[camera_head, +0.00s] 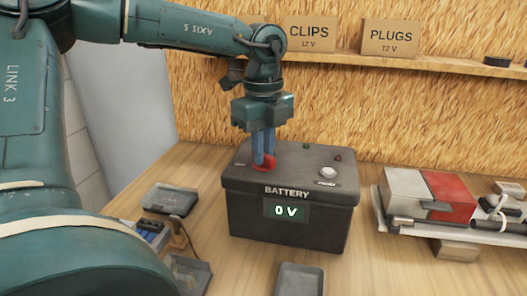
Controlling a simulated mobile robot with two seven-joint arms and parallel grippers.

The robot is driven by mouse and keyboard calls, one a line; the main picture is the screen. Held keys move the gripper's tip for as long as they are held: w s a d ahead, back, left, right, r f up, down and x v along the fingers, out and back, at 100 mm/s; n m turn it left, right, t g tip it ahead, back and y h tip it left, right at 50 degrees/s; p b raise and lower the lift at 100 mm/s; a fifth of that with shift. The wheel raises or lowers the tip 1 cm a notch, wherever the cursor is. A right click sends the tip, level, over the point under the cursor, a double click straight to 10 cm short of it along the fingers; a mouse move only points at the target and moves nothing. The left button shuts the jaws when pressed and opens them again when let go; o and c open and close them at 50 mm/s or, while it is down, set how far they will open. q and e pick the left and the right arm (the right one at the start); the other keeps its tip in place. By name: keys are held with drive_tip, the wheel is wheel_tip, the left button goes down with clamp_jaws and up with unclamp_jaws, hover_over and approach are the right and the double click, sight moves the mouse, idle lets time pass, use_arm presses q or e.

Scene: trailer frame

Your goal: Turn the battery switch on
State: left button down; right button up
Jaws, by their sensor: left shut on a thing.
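The black battery box (295,225) stands on the wooden bench, with the label "BATTERY" on its front edge. Its display (286,211) reads "0 V". My left gripper (263,160) points down onto the top of the box, with its blue fingers shut on the red switch (269,164). The fingers hide part of the switch, so its exact angle cannot be told. My right gripper is not in view.
A round pale knob (327,173) sits on the box's top right. Dark trays (170,200) lie left and in front (299,280). A red and white unit (428,195) stands right. Boxes marked CLIPS (311,35) and PLUGS (390,38) stand on the back shelf.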

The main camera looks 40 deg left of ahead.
use_arm(q)
drive_tip(key=m, duration=0.3)
drive_tip(key=shift+m, duration=1)
drive_tip(key=m, duration=0.3)
drive_tip(key=shift+m, duration=0.4)
drive_tip(key=m, duration=0.2)
drive_tip(key=shift+m, duration=0.3)
drive_tip(key=c, duration=1.4)
unclamp_jaws()
drive_tip(key=shift+o, duration=0.2)
drive_tip(key=shift+p, duration=0.3)
